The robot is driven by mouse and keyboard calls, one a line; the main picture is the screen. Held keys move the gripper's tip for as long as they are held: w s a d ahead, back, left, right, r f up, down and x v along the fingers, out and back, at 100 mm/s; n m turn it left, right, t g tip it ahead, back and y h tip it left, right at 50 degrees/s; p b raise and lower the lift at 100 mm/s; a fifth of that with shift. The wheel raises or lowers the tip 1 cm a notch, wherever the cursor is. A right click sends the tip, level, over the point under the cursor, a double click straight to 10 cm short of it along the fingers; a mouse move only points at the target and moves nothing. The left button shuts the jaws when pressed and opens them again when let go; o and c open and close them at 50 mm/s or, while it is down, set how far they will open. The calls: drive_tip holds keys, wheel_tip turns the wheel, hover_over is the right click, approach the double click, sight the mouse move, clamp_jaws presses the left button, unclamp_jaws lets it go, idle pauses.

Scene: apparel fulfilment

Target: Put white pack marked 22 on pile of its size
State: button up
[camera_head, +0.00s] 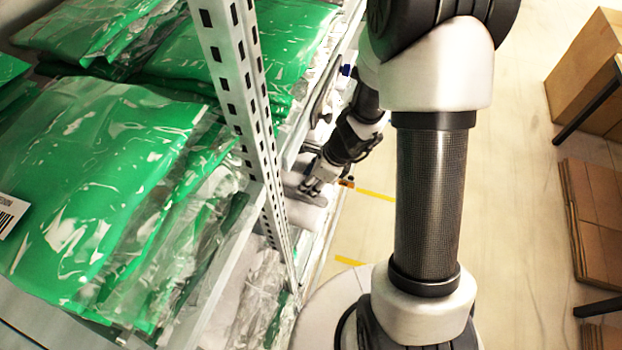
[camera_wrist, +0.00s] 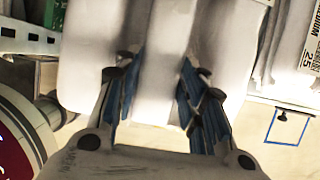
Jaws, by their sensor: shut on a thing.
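My gripper (camera_head: 318,180) is beside a lower level of the rack in the head view. In the wrist view my gripper (camera_wrist: 158,88) has its blue-padded fingers on either side of a white pack (camera_wrist: 160,45), shut on its fold. Pale white material also lies left and right of the fingers, and I cannot tell where one pack ends. No 22 mark is readable. A label reading MEDIUM and 25 (camera_wrist: 298,40) shows at the upper right of the wrist view. The pile of the pack's size cannot be made out.
Green bagged packs (camera_head: 95,180) fill the upper shelf at left. A perforated rack upright (camera_head: 240,90) stands close to my arm. Cardboard boxes (camera_head: 590,75) stand at the right. The floor (camera_head: 530,230) between is clear, with yellow lines near the rack.

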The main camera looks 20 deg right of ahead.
drive_tip(key=o, duration=1.2)
